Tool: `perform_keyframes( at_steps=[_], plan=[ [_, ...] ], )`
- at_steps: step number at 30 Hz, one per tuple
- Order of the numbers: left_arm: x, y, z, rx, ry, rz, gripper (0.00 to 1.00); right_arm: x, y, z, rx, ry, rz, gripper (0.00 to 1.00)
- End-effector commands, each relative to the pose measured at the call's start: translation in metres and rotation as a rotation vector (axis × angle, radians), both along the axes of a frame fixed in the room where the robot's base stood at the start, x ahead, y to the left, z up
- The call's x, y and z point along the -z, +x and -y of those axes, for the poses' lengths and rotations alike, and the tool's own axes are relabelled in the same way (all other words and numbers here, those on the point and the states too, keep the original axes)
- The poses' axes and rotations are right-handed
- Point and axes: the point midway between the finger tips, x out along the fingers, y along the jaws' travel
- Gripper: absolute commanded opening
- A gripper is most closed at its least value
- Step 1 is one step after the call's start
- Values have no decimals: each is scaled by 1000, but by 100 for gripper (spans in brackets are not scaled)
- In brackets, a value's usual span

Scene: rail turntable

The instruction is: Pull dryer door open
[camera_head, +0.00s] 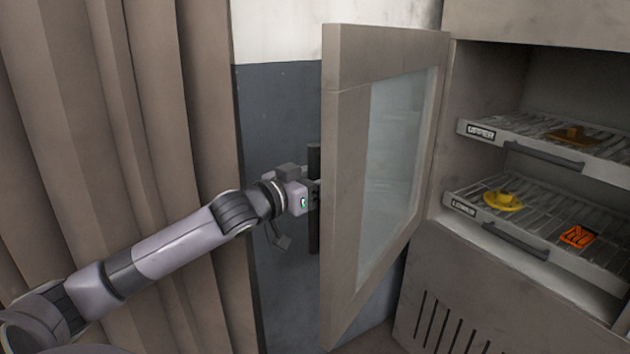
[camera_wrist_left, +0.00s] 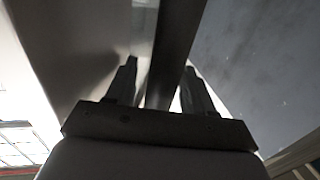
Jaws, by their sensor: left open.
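The dryer door (camera_head: 343,150), a grey frame around a glass pane, stands swung wide open, hinged at the cabinet's left side. Its dark upright handle (camera_head: 314,160) shows past the door's left edge. My left gripper (camera_head: 314,199) is at the handle on the door's outer side, with its fingertips partly hidden by the door in the head view. In the left wrist view my left gripper (camera_wrist_left: 160,80) is open, its two fingers on either side of the dark handle bar (camera_wrist_left: 176,40), with gaps visible. My right gripper is not in view.
The open dryer cabinet (camera_head: 470,240) has an upper rack (camera_head: 485,133) and a lower rack (camera_head: 540,249). A yellow piece (camera_head: 503,201) and an orange piece (camera_head: 577,236) lie on the lower rack; a brownish piece (camera_head: 573,135) lies on the upper. A brown curtain (camera_head: 160,120) hangs at left.

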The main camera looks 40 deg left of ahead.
Motion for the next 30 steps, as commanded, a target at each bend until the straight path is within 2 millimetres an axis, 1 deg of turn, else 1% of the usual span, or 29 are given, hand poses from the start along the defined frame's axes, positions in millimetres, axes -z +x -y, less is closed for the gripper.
perform_keyframes(
  at_steps=[5,21,30],
  plan=[
    [2,-9,-1,0,0,-1,53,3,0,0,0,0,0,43],
    [3,-57,-6,0,0,-5,53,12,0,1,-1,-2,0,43],
    [2,-70,-7,0,-2,-4,53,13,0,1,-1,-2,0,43]
  ],
)
